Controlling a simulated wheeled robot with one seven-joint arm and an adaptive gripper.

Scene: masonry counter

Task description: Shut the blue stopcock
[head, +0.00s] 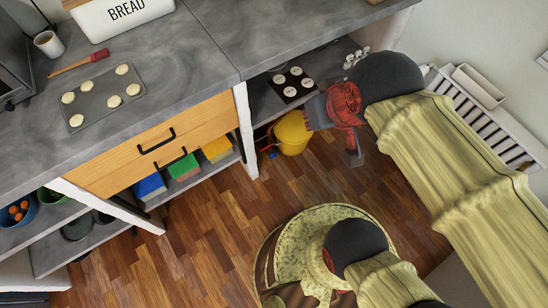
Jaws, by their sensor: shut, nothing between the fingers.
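A small blue piece with red beside it (268,150) shows low in the open bay under the counter, left of a yellow bucket (292,134). It looks like the blue stopcock, but it is too small to tell its handle position. My gripper (311,114) is shut and empty, to the right of and above the blue piece in the picture, in front of the bay and apart from that piece. My gripper and wrist hide part of the bay and the bucket's right side.
A dark tray with white round things (291,86) stands on the bay's shelf. A white post (245,130) borders the bay on the left. A white radiator (490,125) stands at right. The wooden floor (210,225) in front is clear.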

